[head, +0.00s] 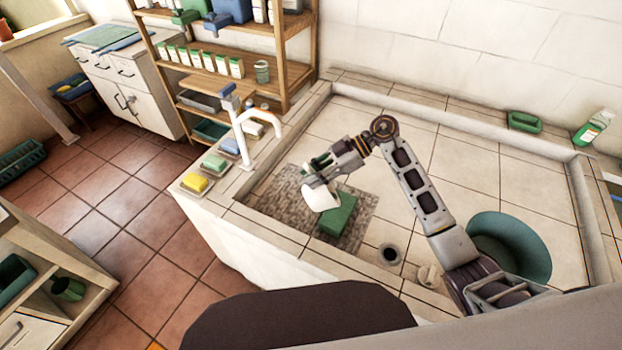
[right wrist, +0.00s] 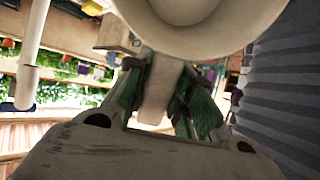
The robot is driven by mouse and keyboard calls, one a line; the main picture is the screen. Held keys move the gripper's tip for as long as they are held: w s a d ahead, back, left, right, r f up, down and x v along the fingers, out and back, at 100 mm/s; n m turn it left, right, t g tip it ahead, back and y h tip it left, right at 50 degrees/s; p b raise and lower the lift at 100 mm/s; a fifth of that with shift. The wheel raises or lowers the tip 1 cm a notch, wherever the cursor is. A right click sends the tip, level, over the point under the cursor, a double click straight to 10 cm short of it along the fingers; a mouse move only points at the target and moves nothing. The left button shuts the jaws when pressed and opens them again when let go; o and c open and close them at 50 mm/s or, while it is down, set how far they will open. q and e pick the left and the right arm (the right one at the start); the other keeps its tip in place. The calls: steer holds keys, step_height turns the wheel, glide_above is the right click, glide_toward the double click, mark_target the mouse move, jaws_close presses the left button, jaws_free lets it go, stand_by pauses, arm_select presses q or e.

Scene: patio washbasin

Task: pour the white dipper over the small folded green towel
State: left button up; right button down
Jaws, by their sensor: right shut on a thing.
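The small folded green towel (head: 338,214) lies on a grey-brown woven mat (head: 358,232) in the tiled basin. The white dipper (head: 320,196) is just above and left of the towel, with its cup tilted. My right gripper (head: 318,172) is shut on the dipper's handle. In the right wrist view the dipper's cup (right wrist: 205,22) fills the top, and its handle (right wrist: 160,95) runs down between the green-padded fingers (right wrist: 155,100). What is inside the cup cannot be seen. My left gripper is not in view.
A white tap (head: 262,128) stands on the basin's left rim near sponges and soap (head: 196,183). A teal bowl (head: 510,245) and a drain hole (head: 390,254) are in the basin to the right. A green dish (head: 524,121) and a bottle (head: 592,127) stand on the far rim.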

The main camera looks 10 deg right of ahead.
steer(key=shift+d+b, duration=0.2)
steer(key=shift+b, duration=0.15)
arm_select(q)
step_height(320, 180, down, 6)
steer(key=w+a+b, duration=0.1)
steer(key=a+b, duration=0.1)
steer(key=b, duration=0.3)
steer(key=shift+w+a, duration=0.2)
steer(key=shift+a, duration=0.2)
arm_select(e)
steer(key=w+d+f+g+y, duration=0.1)
steer(key=d+y, duration=0.7)
steer(key=d, duration=0.2)
steer(key=shift+w, duration=0.3)
steer(key=shift+d, duration=0.1)
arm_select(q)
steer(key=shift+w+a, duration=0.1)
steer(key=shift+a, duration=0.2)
arm_select(e)
steer(key=shift+y, duration=0.3)
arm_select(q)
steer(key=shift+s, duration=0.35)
